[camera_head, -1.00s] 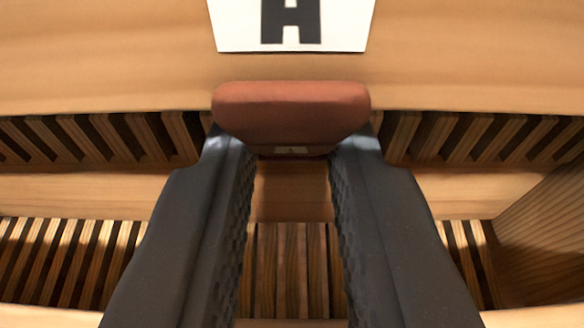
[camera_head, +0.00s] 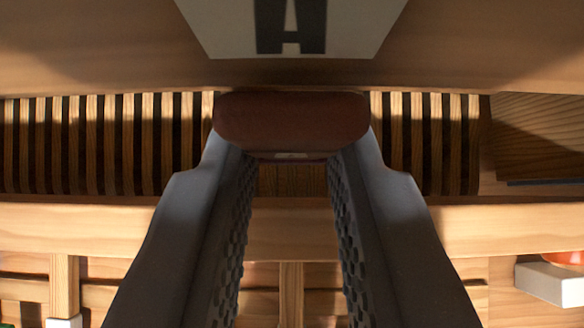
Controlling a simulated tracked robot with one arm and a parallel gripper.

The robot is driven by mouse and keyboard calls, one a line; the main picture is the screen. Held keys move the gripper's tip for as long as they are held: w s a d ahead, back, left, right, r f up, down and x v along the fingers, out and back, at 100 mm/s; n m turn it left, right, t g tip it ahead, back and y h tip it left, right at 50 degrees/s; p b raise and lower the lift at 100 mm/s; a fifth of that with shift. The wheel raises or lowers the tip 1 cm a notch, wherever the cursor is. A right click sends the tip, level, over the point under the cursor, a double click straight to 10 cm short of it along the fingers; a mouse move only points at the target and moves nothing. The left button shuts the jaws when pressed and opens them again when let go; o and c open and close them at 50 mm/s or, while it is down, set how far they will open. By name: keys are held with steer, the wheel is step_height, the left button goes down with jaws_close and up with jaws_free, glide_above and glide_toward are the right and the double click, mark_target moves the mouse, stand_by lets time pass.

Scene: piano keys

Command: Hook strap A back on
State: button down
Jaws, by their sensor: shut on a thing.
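My gripper (camera_head: 292,145) is in the middle of the view, its two dark textured fingers shut on a reddish-brown rounded piece (camera_head: 291,120). The piece spans both fingertips, with a small pale mark on its lower edge. It is in shadow. Just above it in the picture is a white plate with a black letter A (camera_head: 291,25) on a wooden board (camera_head: 90,45). I cannot tell whether the held piece touches the board. No hook and no strap length show clearly.
A row of wooden slats (camera_head: 100,145) runs behind the fingers. A wooden block (camera_head: 540,125) stands at the right. Below are a wooden rail (camera_head: 510,230), a pale block (camera_head: 552,282) with something orange above it, and a white piece (camera_head: 64,322) at lower left.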

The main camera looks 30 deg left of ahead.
steer(key=shift+d+r+g+h+p, duration=0.15)
steer(key=shift+g+h+p, duration=0.15)
steer(key=shift+p, duration=0.15)
steer(key=c, duration=1.3)
jaws_free()
steer(key=b+v, duration=0.1)
steer(key=v, duration=1.2)
steer(key=shift+s+d+r+b, duration=0.1)
steer(key=shift+s+r+b, duration=0.1)
steer(key=shift+b, duration=0.2)
steer(key=shift+d, duration=0.1)
